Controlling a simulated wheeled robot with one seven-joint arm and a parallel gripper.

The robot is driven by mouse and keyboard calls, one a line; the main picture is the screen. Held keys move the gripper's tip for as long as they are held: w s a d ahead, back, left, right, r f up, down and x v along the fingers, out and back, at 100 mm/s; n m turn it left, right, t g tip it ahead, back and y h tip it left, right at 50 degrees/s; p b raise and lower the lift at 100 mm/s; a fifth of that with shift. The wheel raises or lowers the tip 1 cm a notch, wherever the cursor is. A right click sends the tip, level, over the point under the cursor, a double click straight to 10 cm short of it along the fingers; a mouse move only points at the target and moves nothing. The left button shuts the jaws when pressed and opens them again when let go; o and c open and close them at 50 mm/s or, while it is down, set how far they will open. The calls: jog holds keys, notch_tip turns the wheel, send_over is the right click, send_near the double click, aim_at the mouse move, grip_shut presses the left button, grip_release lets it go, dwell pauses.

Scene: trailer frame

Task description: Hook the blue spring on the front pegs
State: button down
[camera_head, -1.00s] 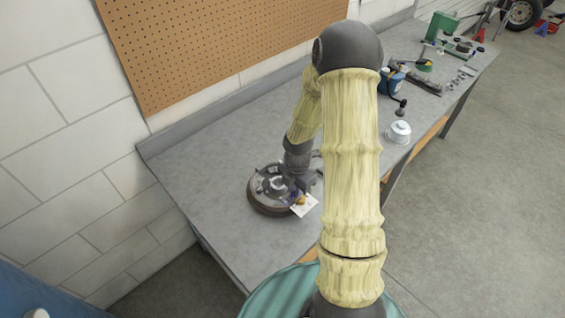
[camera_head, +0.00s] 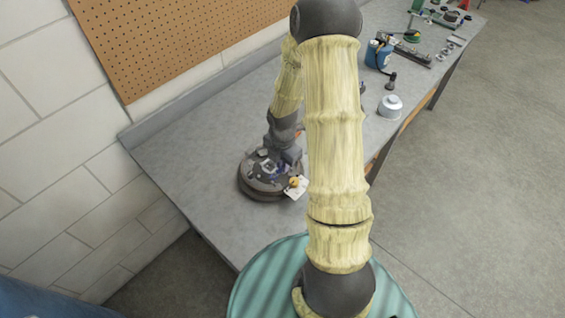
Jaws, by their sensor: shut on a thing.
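A round dark brake assembly (camera_head: 250,187) lies flat on the grey workbench, with small metal parts on its face. My gripper (camera_head: 276,163) is low over the back right part of its face, pointing down. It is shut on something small. A bluish bit, likely the blue spring (camera_head: 267,168), shows at the fingertips, but it is too small to make out its ends. The front pegs cannot be told apart at this size. My arm covers part of the bench to the right of the assembly.
A white card with an orange-yellow piece (camera_head: 296,187) sits at the assembly's right front edge. A white lidded container (camera_head: 390,106), a blue can (camera_head: 379,55) and several tools stand farther back right. The bench (camera_head: 190,140) is clear left of the assembly, beside the wall and pegboard (camera_head: 180,45).

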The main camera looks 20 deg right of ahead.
notch_tip(320, 180, down, 3)
jog(key=b, duration=0.2)
jog(key=shift+f+b, duration=0.15)
jog(key=shift+b, duration=0.15)
jog(key=shift+w+f, duration=0.1)
jog(key=shift+f, duration=0.2)
jog(key=shift+r, duration=0.1)
jog(key=shift+p, duration=0.4)
dwell(0.7)
jog(key=shift+d, duration=0.15)
jog(key=shift+w+a+f, duration=0.1)
jog(key=shift+a+f, duration=0.1)
jog(key=shift+f, duration=0.25)
jog(key=shift+d+f, duration=0.15)
jog(key=shift+f, duration=0.35)
dwell(1.8)
